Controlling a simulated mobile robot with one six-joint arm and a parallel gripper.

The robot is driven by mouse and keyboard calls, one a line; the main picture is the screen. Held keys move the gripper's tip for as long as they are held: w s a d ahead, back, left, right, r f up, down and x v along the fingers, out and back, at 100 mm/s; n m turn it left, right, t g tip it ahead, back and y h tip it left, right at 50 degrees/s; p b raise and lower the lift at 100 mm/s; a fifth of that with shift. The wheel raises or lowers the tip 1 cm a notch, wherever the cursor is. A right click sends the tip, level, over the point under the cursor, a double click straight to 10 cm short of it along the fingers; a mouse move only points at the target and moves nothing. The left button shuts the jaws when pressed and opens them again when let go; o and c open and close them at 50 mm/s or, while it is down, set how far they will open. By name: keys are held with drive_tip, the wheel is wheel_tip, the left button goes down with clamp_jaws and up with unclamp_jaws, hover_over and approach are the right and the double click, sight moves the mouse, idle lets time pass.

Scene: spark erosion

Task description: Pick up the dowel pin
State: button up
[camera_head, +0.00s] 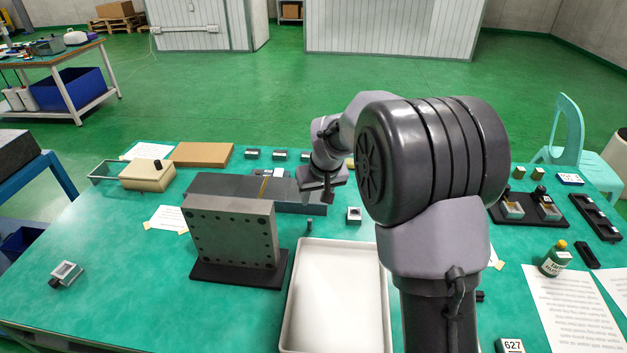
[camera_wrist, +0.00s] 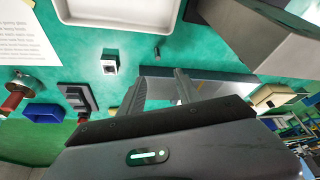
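A small dark upright pin, which looks like the dowel pin (camera_head: 310,227), stands on the green table just behind the white tray's far left corner. It also shows in the wrist view (camera_wrist: 157,53), small and beyond my fingertips. My gripper (camera_head: 328,193) is above the back of the table, behind the pin and apart from it. In the wrist view my gripper (camera_wrist: 160,84) has its two fingers spread with nothing held between them. The finger tips are partly hard to make out in the head view.
The white tray (camera_head: 335,330) lies in front of the pin. An upright steel plate (camera_head: 233,238) on a black base stands left of it. A small grey block (camera_head: 353,216) is to the right, and a long dark slab (camera_head: 225,186) lies behind. Bare table surrounds the pin closely.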

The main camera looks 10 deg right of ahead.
sight(310, 220)
drive_tip(key=b+x, duration=0.2)
drive_tip(key=x, duration=0.4)
drive_tip(key=b+x, duration=0.3)
drive_tip(key=x, duration=0.4)
drive_tip(key=b+x, duration=0.2)
drive_tip(key=x, duration=0.5)
drive_tip(key=shift+w+d, duration=0.15)
drive_tip(key=shift+d, duration=0.2)
drive_tip(key=shift+r, duration=0.15)
drive_tip(key=shift+c, duration=0.2)
clamp_jaws()
